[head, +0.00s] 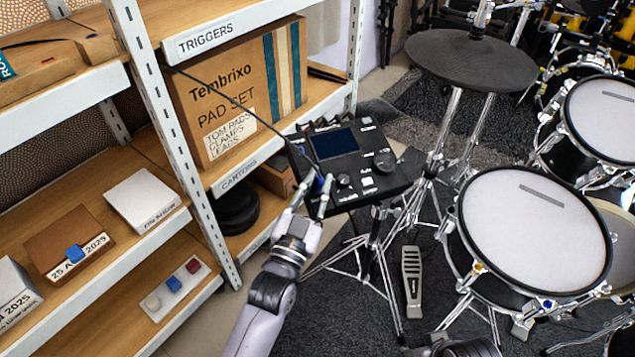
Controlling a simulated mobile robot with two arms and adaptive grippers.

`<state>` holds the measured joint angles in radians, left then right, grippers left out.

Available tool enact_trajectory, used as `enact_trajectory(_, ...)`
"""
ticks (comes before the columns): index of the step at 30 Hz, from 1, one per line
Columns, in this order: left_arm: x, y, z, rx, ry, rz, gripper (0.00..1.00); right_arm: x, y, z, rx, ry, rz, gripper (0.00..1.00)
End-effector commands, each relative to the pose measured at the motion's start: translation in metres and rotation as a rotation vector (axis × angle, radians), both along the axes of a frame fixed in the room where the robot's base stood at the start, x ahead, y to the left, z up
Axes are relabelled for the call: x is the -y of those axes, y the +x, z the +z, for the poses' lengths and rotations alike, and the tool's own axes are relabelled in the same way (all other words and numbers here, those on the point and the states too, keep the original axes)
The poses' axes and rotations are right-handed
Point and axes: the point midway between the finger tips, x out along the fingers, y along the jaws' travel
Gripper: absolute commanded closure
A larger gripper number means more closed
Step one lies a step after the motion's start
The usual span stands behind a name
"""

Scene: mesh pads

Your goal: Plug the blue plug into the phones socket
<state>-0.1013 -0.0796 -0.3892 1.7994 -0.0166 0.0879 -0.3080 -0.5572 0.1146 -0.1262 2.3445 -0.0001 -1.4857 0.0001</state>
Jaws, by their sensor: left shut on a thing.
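The black drum module (384,183) with a dark blue screen stands on a rack in front of the shelves. My left gripper (318,188) is at the module's near left edge, shut on the blue plug (319,183). Only a small blue part of the plug shows between the fingers. A thin dark cable (232,101) runs from the shelf post down to the module's left side. The phones socket cannot be made out, and I cannot tell whether the plug touches the module.
A metal shelf with a large Tembrixo pad set box (211,117) stands close on the left. A cymbal pad (471,60), a large drum pad (535,231) and stand legs crowd the right. A pedal (412,280) lies on the dark carpet.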

Motion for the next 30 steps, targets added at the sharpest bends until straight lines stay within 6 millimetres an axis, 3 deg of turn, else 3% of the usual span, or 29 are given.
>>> enact_trajectory(20, -0.002, 0.003, -0.009, -0.002, 0.002, 0.001, 1.00, 0.001, -0.006, 0.016, 0.009, 0.002, -0.001, 0.60)
enact_trajectory(21, -0.002, 0.003, -0.008, -0.002, 0.001, 0.002, 0.82, 0.001, -0.007, 0.017, 0.009, 0.001, -0.001, 0.60)
enact_trajectory(30, -0.001, 0.002, -0.007, -0.001, 0.001, 0.000, 0.62, 0.003, -0.008, 0.015, 0.003, -0.007, 0.003, 0.60)
